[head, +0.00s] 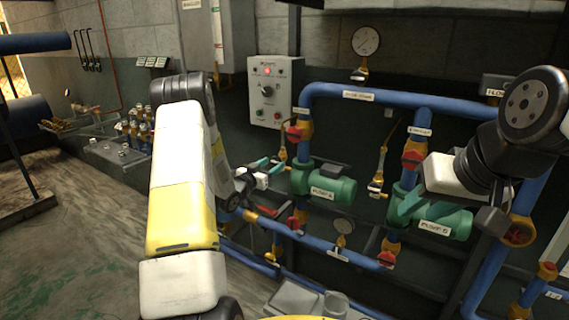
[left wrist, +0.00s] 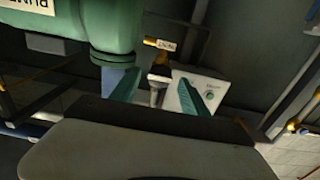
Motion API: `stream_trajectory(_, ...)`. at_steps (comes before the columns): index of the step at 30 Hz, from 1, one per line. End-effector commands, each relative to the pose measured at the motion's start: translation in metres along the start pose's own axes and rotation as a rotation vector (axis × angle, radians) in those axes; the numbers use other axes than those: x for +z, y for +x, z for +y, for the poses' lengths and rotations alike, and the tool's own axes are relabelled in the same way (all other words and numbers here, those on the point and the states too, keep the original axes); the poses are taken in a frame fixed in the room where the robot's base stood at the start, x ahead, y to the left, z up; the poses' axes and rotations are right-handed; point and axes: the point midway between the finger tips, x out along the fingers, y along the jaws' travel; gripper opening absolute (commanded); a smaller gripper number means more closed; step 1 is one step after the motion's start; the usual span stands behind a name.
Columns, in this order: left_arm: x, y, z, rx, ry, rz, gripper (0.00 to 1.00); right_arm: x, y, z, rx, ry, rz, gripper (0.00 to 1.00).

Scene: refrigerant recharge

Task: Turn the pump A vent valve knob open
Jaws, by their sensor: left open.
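My left gripper (head: 270,169) is open beside the left end of green pump A (head: 325,192). In the left wrist view, its two teal fingers (left wrist: 160,92) stand apart. A brass fitting with a grey, knob-like end (left wrist: 157,88) shows between them, apparently the vent valve, below a small tag (left wrist: 160,44) whose text is hard to read. I cannot tell how deep the fitting sits between the fingers, and no contact is clear. In the head view the vent knob is not clearly visible behind my gripper.
Blue pipes (head: 365,95) with red valve handles (head: 413,158) surround the pumps. A control box (head: 275,92) hangs on the wall above pump A. Green pump B (head: 445,218) is at the right. A gauge (head: 366,41) is above. Open floor (head: 80,230) lies at left.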

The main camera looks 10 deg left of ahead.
Motion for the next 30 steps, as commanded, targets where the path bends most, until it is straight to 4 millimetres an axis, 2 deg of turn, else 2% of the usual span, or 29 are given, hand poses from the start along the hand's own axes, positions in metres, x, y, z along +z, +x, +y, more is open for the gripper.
stream_trajectory(3, 0.0, 0.0154, 0.0008, 0.001, 0.001, 0.0, 0.54, 0.0, 0.0, 0.0, 0.0, 0.0, 0.0, 0.36)
stream_trajectory(9, 0.0, 0.0124, -0.0002, -0.001, 0.0, -0.001, 0.15, 0.0, 0.0, 0.0, 0.0, 0.0, 0.0, 0.36)
stream_trajectory(11, -0.0001, 0.0123, -0.0003, -0.001, 0.0, -0.001, 0.03, 0.0, 0.0, 0.0, 0.0, 0.0, 0.0, 0.36)
stream_trajectory(12, -0.0001, 0.0123, -0.0003, -0.001, 0.001, 0.0, 0.0, 0.0, 0.0, 0.0, 0.0, 0.0, 0.0, 0.36)
stream_trajectory(17, -0.0002, 0.0118, -0.0011, -0.002, -0.05, 0.0, 0.0, 0.0, 0.0, 0.0, 0.0, 0.0, 0.0, 0.36)
stream_trajectory(24, -0.0003, 0.0116, -0.001, -0.002, -0.357, 0.001, 0.0, 0.0, 0.0, 0.0, 0.0, 0.0, 0.0, 0.36)
stream_trajectory(30, -0.0003, 0.012, -0.0003, -0.001, -0.396, 0.0, 0.0, 0.0, 0.0, 0.0, 0.0, 0.0, 0.0, 0.36)
